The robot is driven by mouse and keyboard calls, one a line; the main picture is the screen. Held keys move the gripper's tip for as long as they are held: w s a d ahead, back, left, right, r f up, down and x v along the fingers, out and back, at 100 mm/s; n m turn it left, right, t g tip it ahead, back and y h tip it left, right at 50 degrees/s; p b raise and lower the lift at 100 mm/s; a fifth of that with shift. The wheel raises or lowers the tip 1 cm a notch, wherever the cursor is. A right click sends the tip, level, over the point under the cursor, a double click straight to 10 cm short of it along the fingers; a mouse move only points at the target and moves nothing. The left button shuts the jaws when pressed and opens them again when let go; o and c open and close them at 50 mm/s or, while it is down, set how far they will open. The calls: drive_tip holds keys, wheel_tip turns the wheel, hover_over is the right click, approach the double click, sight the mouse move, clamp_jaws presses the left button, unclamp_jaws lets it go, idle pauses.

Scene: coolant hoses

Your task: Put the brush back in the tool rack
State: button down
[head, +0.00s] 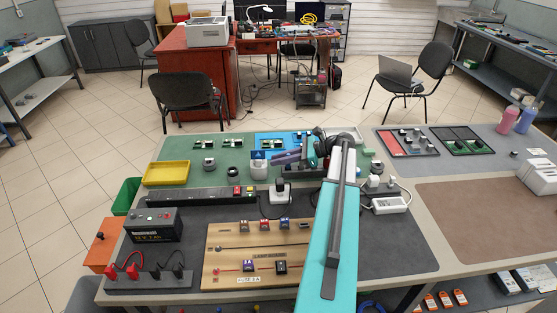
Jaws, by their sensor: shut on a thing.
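My teal arm reaches up over the bench, and my gripper (308,147) is at its far end, small and partly hidden by my own wrist. It is shut on a thin thing that I take to be the brush; its outline blends with the tools around it. A dark tool rack (291,167) with purple and dark tool handles (287,156) stands just left of and below my gripper, on the green mat. Whether the brush touches the rack, I cannot tell. My arm hides the rack's right side.
A white container (259,169), a white plug block (280,192) and a black power strip (195,195) are close on the left. A yellow tray (167,173) lies further left. A wooden board with switches (240,255) is in front. A white power strip (390,204) lies right of my arm.

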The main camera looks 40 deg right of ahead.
drive_tip(key=shift+s+f, duration=0.1)
drive_tip(key=shift+f, duration=0.6)
drive_tip(key=c, duration=1.2)
unclamp_jaws()
drive_tip(key=shift+d, duration=0.1)
drive_tip(key=shift+s+d+r, duration=0.1)
drive_tip(key=shift+p+v, duration=0.75)
drive_tip(key=shift+v, duration=0.2)
drive_tip(key=shift+s+d+r+p, duration=0.85)
drive_tip(key=shift+s+d+r, duration=0.05)
drive_tip(key=shift+r, duration=0.05)
drive_tip(key=shift+r, duration=0.15)
drive_tip(key=shift+r+p, duration=2.75)
drive_tip(key=shift+r, duration=0.15)
